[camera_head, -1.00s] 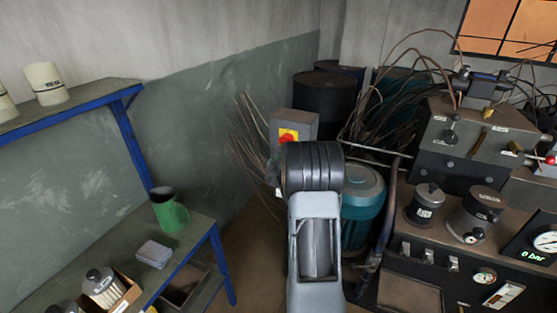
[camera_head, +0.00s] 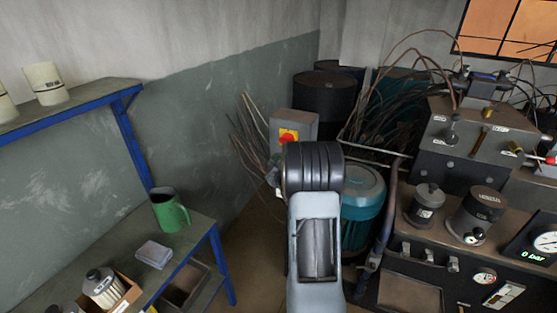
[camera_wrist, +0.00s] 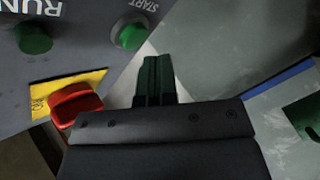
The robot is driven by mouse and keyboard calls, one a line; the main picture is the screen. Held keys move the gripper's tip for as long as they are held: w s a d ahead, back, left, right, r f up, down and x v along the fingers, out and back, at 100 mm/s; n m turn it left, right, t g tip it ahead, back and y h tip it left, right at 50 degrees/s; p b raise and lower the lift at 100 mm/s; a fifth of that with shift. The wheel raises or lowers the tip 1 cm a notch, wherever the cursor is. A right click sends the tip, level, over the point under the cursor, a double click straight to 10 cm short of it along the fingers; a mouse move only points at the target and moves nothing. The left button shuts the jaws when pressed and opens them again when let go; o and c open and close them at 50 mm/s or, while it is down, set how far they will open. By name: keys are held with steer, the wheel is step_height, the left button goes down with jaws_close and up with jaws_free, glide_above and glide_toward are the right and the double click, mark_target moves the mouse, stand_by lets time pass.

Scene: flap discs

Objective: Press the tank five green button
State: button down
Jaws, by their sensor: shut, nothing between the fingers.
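A round green button (camera_wrist: 131,36) marked START sits on a grey control box (camera_wrist: 95,50), upside down in the wrist view. A second round green piece (camera_wrist: 35,38) sits beside the word RUN. No tank number is readable on the box. My gripper (camera_wrist: 155,63) is shut and empty, its dark fingers together. In the picture its tips lie below and right of the START button; a gap shows between them. The grey box (camera_head: 306,124) with a red knob (camera_head: 288,136) also shows in the head view, where my arm mostly hides the gripper.
A red switch (camera_wrist: 75,103) on a yellow plate stands out close beside my gripper's left side. A teal motor (camera_head: 362,200) and a machine with gauges (camera_head: 420,255) are right of my arm. A blue-framed bench (camera_head: 205,245) with a green jug (camera_head: 170,212) is at left.

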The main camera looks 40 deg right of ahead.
steer(key=shift+w+d+b, duration=0.4)
steer(key=shift+d+b, duration=0.35)
steer(key=shift+d, duration=0.05)
stand_by(1.5)
steer(key=shift+s+a, duration=0.1)
steer(key=shift+a, duration=0.05)
stand_by(0.3)
steer(key=shift+s+a+b, duration=0.35)
steer(key=shift+a+b, duration=0.2)
steer(key=shift+a, duration=0.05)
steer(key=shift+s+a+b, duration=0.4)
steer(key=shift+a, duration=0.35)
steer(key=shift+s+a+b, duration=0.35)
steer(key=shift+a+b, duration=0.05)
steer(key=shift+a, duration=0.35)
steer(key=shift+s+a+b, duration=0.4)
steer(key=shift+a, duration=0.35)
